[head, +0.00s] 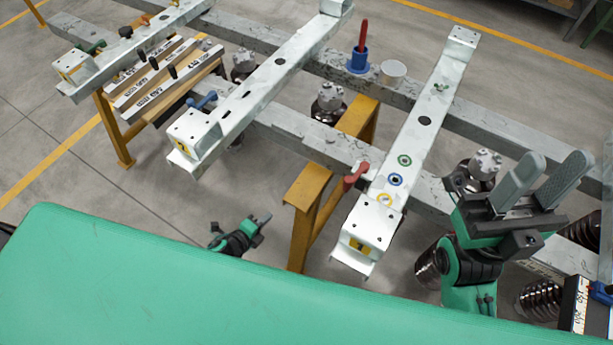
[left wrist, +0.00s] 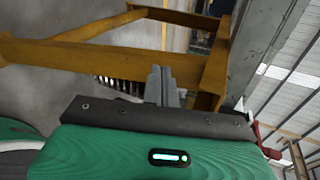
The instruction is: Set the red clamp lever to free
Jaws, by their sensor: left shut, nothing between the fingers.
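The red clamp lever (head: 355,177) sits at the left side of the near end of the right white beam (head: 412,140), where that beam crosses a grey rail. A red part (left wrist: 268,152) also shows at the right edge in the left wrist view; I cannot tell if it is the lever. My left gripper (head: 265,221) is shut and empty, left of the lever and apart from it. Its closed fingers (left wrist: 163,85) show against a yellow frame in the left wrist view. My right gripper (head: 551,166) is open and empty, to the right of the beam.
Green, blue and yellow rings (head: 396,180) mark the beam top near the lever. A yellow trestle (head: 310,190) stands between my left gripper and the lever.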

